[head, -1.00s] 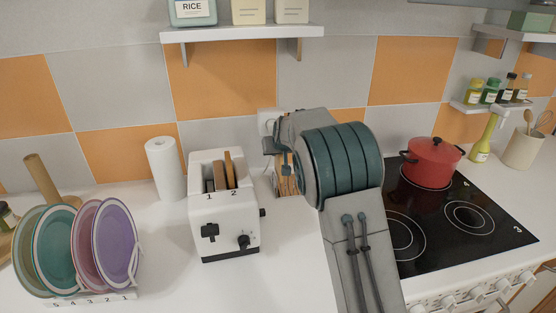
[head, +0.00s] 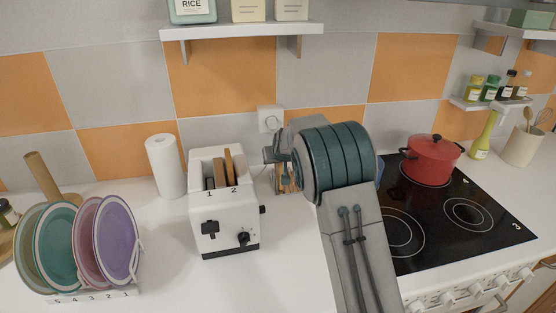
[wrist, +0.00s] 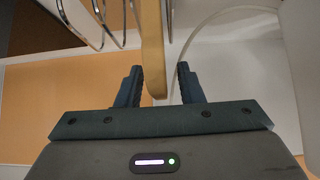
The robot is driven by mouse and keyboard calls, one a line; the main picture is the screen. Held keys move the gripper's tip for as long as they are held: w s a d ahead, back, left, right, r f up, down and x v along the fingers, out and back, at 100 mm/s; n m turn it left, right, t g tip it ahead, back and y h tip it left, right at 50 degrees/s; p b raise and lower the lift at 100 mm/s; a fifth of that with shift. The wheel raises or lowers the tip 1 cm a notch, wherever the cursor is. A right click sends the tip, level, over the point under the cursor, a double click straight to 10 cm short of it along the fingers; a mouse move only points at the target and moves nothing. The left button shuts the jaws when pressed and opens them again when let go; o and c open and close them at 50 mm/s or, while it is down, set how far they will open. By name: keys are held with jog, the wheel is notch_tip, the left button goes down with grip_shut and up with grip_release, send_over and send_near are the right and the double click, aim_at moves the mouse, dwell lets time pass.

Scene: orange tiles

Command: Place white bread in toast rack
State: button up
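In the wrist view a light tan bread slice (wrist: 152,45), seen edge-on, reaches down between the fingertips of my gripper (wrist: 160,88). It is close to the left finger, with a gap to the right finger, so the gripper looks open around it. Thin metal wires (wrist: 104,18), likely of the toast rack, stand beside the slice at the top. In the head view my arm hides most of the gripper and rack area; a brown piece (head: 283,180) shows beneath it. The white toaster (head: 226,218) holds a darker slice (head: 219,174) in slot 1 and a lighter slice (head: 230,166) in slot 2.
A plate rack (head: 80,296) with several plates stands left. A red pot (head: 430,162) sits on the black hob (head: 455,235) at right. A shelf (head: 240,33) hangs above. Counter in front of the toaster is clear.

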jog(key=shift+r, duration=0.25)
jog(key=b+v, duration=0.1)
jog(key=v, duration=1.1)
jog(key=s+d+f+g, duration=0.1)
jog(key=s+d, duration=0.3)
jog(key=s, duration=0.9)
jog(key=s+d+f+m+g+h, duration=0.1)
jog(key=s+d+g, duration=0.2)
jog(key=s, duration=1)
jog(key=s+d+f+m+g, duration=0.1)
jog(key=s+d, duration=0.5)
jog(key=s, duration=0.7)
jog(key=shift+d+f+g+h, duration=0.4)
